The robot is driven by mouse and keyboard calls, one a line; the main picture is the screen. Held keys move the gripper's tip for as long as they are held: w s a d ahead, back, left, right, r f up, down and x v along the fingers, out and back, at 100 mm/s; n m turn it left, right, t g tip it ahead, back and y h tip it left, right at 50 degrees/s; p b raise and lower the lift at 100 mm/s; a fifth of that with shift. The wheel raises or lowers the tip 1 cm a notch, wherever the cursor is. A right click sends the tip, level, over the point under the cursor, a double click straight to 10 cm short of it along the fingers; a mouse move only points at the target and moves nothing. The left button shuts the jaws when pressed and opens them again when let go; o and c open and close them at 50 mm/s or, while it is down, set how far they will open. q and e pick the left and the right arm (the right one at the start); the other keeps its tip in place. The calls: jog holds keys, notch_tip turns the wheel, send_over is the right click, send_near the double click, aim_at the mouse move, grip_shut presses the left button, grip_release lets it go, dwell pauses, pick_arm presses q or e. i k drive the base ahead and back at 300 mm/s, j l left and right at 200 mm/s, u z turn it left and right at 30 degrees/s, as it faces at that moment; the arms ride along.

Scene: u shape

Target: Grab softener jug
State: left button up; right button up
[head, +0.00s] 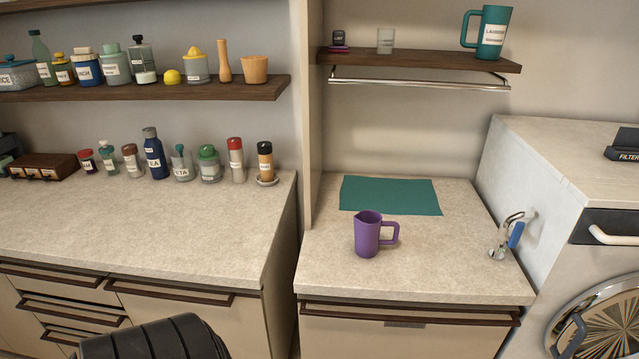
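A purple jug (367,234) with a spout and a handle on its right stands upright on the light stone counter (330,273), just in front of a teal mat. No label is readable on its visible side. A larger teal jug (491,35) with a white label that seems to read "LAUNDRY" stands on the upper right shelf (420,61). I cannot read "softener" on either jug. Neither of my grippers shows in the head view.
A teal mat (390,196) lies flat behind the purple jug. A metal fitting with a blue lever (516,235) stands at the counter's right. A tall panel (308,120) separates the left counter (130,220), lined with bottles at its back. A washer (600,250) stands right.

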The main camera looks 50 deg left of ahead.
aim_at(377, 235)
jog(key=u, duration=1.35)
